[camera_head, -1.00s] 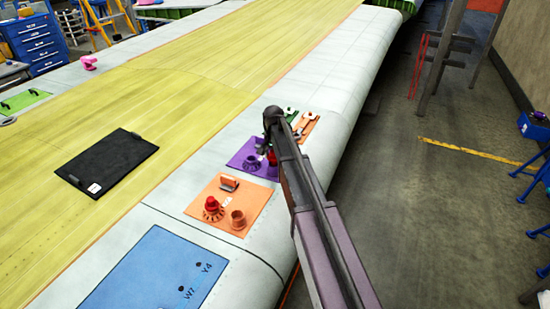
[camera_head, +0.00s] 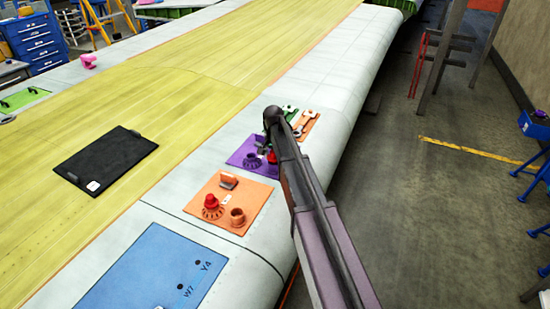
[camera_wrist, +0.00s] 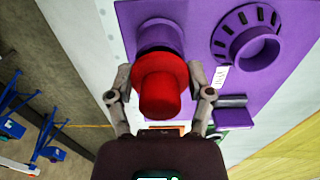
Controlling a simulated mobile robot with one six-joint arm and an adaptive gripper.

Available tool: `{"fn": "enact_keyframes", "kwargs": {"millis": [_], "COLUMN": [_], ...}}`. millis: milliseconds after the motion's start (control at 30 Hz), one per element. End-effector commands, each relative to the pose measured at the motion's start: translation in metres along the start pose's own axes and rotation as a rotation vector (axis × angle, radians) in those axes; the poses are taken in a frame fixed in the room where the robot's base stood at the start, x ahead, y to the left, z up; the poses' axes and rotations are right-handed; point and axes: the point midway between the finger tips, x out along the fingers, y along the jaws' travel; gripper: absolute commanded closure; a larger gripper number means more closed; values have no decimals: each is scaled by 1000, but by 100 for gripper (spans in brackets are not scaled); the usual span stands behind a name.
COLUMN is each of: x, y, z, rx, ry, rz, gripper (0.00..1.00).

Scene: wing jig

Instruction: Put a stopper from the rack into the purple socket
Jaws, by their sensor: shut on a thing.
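A red stopper (camera_wrist: 160,90) with a wide flange is between the fingers of my gripper (camera_wrist: 160,78), which is shut on it. Right behind the stopper in the wrist view is a plain purple cylinder socket (camera_wrist: 158,36). The stopper overlaps its near side, and I cannot tell if it is in it or apart. A second purple socket (camera_wrist: 262,46) with a slotted ring stands empty at the right, on the purple plate (camera_wrist: 205,20). In the head view the purple plate (camera_head: 236,158) shows left of my arm, which partly hides it and the stopper (camera_head: 272,157).
An orange plate (camera_head: 195,205) nearer the camera carries another red stopper (camera_head: 212,201) in a slotted ring and an empty orange socket (camera_head: 237,216). A black panel (camera_head: 105,160) lies left. The wing edge drops to the floor at right.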

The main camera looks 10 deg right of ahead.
Motion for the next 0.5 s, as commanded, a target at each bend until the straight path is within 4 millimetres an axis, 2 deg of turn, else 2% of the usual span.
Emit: {"fn": "enact_keyframes", "kwargs": {"millis": [500], "x": [8], "y": [0], "z": [0], "rx": [0], "ry": [0], "rz": [0], "gripper": [79]}}
